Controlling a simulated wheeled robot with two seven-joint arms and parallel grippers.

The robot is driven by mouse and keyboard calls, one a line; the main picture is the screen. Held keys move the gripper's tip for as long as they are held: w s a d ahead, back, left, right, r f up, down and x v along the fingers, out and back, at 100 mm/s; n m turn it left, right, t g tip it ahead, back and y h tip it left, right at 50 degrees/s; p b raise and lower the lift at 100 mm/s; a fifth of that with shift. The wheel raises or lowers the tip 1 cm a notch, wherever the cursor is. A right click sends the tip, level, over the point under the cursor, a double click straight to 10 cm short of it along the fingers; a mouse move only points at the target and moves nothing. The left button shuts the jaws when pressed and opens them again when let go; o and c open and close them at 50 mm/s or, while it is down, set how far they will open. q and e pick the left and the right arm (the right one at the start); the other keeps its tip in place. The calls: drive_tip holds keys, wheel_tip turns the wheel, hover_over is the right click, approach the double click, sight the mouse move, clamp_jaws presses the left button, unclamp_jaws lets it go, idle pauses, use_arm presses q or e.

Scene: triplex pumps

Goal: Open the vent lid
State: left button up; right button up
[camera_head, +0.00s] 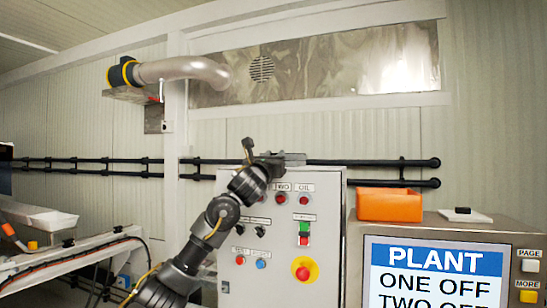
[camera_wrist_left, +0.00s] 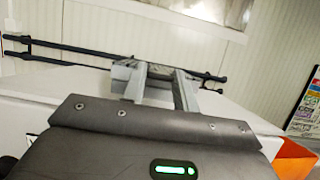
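A round slotted vent grille (camera_head: 261,68) sits in the shiny metal panel high on the back wall. I cannot make out a separate lid on it. My left gripper (camera_head: 285,157) is well below the grille, in front of the wall at the top edge of the white control cabinet (camera_head: 325,190). My right gripper is in neither view.
A metal pipe (camera_head: 185,69) with a yellow-ringed end runs into the panel's left. Black rails (camera_head: 345,162) cross the wall behind my gripper. An orange bin (camera_head: 389,205) stands on the plant display unit (camera_head: 515,235) at the right. The wall below the panel is mostly bare.

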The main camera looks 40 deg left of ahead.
use_arm(q)
clamp_jaws()
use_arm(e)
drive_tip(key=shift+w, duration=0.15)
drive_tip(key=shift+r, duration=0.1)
